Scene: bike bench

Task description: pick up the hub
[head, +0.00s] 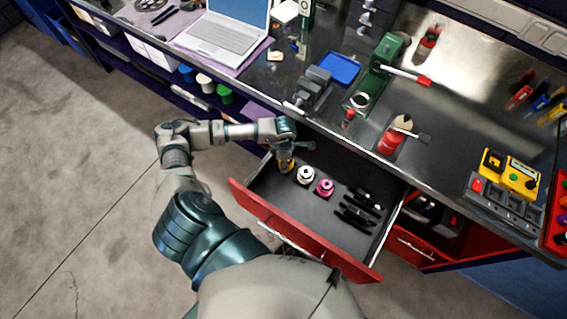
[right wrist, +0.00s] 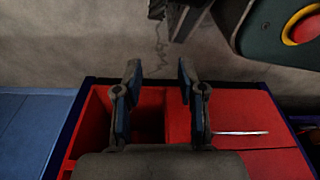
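The open red drawer (head: 272,205) under the bench holds three hubs in a row. A yellow hub (head: 286,167) is at the left, a silver-white hub (head: 305,175) is in the middle and a pink hub (head: 324,187) is at the right. My left gripper (head: 287,157) points down into the drawer at the yellow hub and partly covers it. The view is too small to tell whether the fingers are closed on it. My right gripper (right wrist: 158,82) is open and empty in the right wrist view, and is not seen in the head view.
Several black parts (head: 360,205) lie in the drawer's right half. The bench edge overhangs the drawer's back. Above stand a laptop (head: 225,35), a blue tray (head: 340,68), a green vise-like tool (head: 385,55) and a red can (head: 391,140). Red drawers (right wrist: 225,120) lie beyond my right gripper.

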